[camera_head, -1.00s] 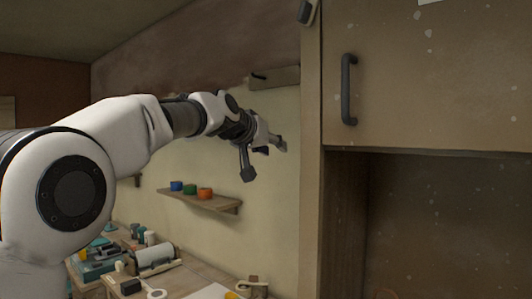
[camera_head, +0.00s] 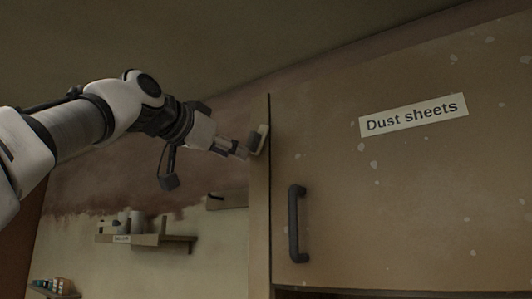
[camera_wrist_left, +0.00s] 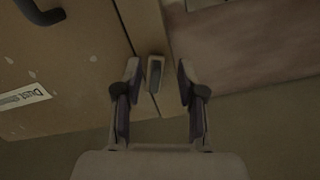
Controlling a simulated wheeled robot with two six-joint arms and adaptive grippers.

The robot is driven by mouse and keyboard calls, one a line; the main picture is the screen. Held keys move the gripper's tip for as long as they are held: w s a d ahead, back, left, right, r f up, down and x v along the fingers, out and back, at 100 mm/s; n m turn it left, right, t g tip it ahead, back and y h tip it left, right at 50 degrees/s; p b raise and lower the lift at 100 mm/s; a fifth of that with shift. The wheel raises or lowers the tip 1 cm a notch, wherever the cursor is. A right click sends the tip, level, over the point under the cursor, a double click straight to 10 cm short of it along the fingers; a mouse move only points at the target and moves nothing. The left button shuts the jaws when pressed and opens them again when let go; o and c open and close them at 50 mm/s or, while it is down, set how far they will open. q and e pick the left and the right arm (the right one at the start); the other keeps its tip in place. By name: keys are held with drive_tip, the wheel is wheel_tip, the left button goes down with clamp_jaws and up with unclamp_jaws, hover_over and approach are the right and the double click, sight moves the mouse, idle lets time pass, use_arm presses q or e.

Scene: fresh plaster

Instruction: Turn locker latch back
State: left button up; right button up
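The locker door (camera_head: 400,195) is shut and carries a "Dust sheets" label (camera_head: 414,115) and a dark bar handle (camera_head: 297,222). The latch (camera_head: 260,138) is a small pale piece with a dark face, on the frame at the door's left edge. My left gripper (camera_head: 205,167) is open, with one finger close to the latch in the head view. In the left wrist view the latch (camera_wrist_left: 155,73) lies between the spread fingers of the gripper (camera_wrist_left: 159,82), near their tips. I cannot tell whether a finger touches it. My right gripper is out of view.
A wall shelf (camera_head: 145,239) with pots stands lower left, and another small shelf (camera_head: 227,200) is on the wall just left of the locker. Small coloured items (camera_head: 53,285) sit at the bottom left. The space in front of the door is clear.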

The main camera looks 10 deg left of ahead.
sight(249, 138)
use_arm(q)
drive_tip(key=shift+m+t+h, duration=0.3)
drive_tip(key=shift+m, duration=0.5)
drive_tip(key=r, duration=0.1)
drive_tip(key=s+d+r, duration=0.1)
drive_tip(key=s+r, duration=0.1)
drive_tip(key=shift+d+r+p, duration=0.25)
drive_tip(key=shift+d+p, duration=0.05)
drive_tip(key=shift+d, duration=0.1)
drive_tip(key=p+x, duration=0.1)
drive_tip(key=x, duration=0.1)
drive_tip(key=p+x, duration=0.1)
drive_tip(key=x, duration=0.1)
drive_tip(key=p+x, duration=0.2)
drive_tip(key=shift+w+a+f, duration=0.1)
drive_tip(key=shift+w+a, duration=0.1)
drive_tip(key=shift+w, duration=0.3)
drive_tip(key=shift+w+d+f, duration=0.1)
drive_tip(key=shift+w, duration=0.05)
drive_tip(key=shift+s, duration=0.4)
drive_tip(key=shift+c, duration=1.4)
drive_tip(key=shift+s+a, duration=0.2)
drive_tip(key=shift+a, duration=0.1)
clamp_jaws()
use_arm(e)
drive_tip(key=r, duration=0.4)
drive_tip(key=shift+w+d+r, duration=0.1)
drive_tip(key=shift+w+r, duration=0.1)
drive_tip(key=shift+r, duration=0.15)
